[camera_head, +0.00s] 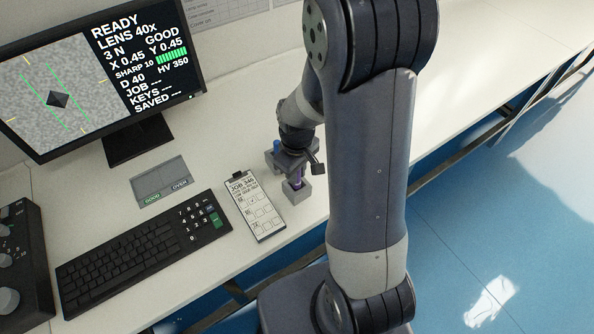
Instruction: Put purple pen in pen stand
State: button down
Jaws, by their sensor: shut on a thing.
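The purple pen (298,182) is upright below my gripper, its upper part hidden by the jaws. My gripper (299,170) points down at the table's right side and is shut on the pen. The pen stand (297,195) is grey and sits directly under and around the gripper, its middle hidden by it. The pen's lower end meets the near part of the stand; it looks to be in or right at an opening there, but its depth cannot be told. A blue pen (276,146) stands at the far left part of the stand.
A clipboard (255,208) lies just left of the stand. A keyboard (145,255), a small GOOD/OVER tray (161,182), a monitor (100,70) and a control box (20,260) are further left. The table's front edge is close to the stand.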

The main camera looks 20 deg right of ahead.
jog(key=shift+f+b, duration=0.75)
jog(key=shift+f, duration=0.25)
jog(key=c, duration=1.2)
grip_release()
jog(key=shift+c, duration=0.2)
jog(key=shift+r, duration=0.1)
notch_tip(320, 180, up, 11)
jog(key=shift+f, duration=0.1)
notch_tip(320, 180, down, 11)
jog(key=shift+r, duration=0.1)
jog(key=shift+r+p, duration=0.45)
jog(key=shift+p, duration=0.05)
